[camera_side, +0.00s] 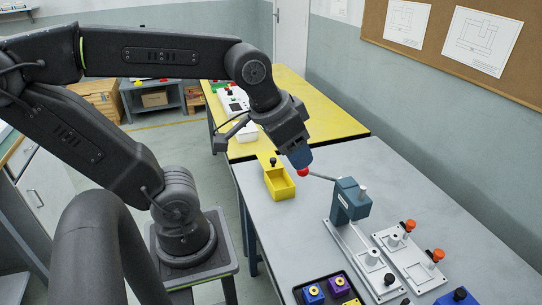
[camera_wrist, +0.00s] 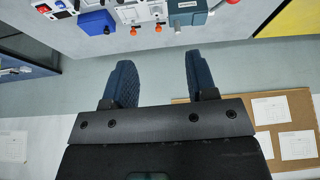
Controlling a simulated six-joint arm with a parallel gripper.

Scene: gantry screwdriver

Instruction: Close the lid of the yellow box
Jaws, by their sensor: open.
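The yellow box (camera_side: 280,187) sits on the grey table near its left edge in the side view. Its inside shows from above, so it is open. Its yellow lid (camera_side: 265,158) stands raised at the box's far side, with a small dark knob. My gripper (camera_side: 300,158) has blue fingers and is above and to the right of the box, apart from the lid. In the wrist view my gripper (camera_wrist: 160,78) is open with nothing between its fingers. The box does not show in the wrist view.
A red ball-ended lever (camera_side: 303,172) of a blue-grey press (camera_side: 349,201) reaches close below my fingers. Plates with orange-knobbed parts (camera_side: 408,258) and a black tray (camera_side: 318,280) stand at the front. A yellow table (camera_side: 300,103) adjoins behind. The grey table's far right is clear.

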